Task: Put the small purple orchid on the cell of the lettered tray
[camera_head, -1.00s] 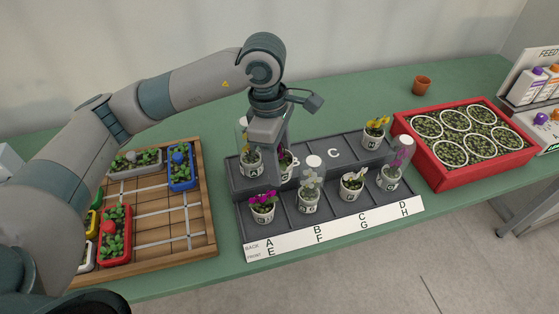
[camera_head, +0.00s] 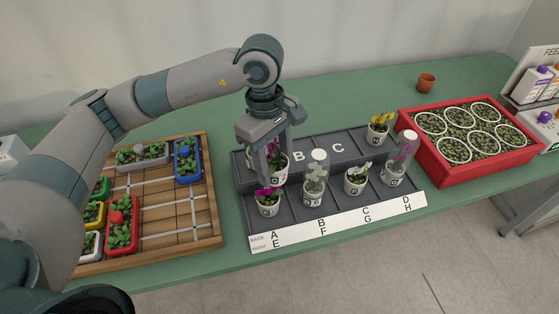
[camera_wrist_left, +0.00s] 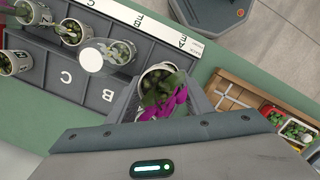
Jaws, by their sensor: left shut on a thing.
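My left gripper (camera_head: 276,160) is shut on a white pot (camera_head: 279,172) of a purple orchid and holds it over the left end of the lettered tray (camera_head: 345,217). The held pot shows between the fingers in the left wrist view (camera_wrist_left: 160,76), with magenta flowers beside it. Another small purple orchid (camera_head: 267,207) stands in the front left cell, just below and in front of the held pot. I cannot tell by size which is the smaller. The back left cell is hidden by my gripper. The back cells marked B and C look empty.
Clear-covered pots (camera_head: 315,190) and a white-flowered pot (camera_head: 355,182) stand in the front row. A yellow orchid (camera_head: 378,130) stands at the back right. A wooden seedling tray (camera_head: 211,228) is left, a red crate (camera_head: 470,172) right.

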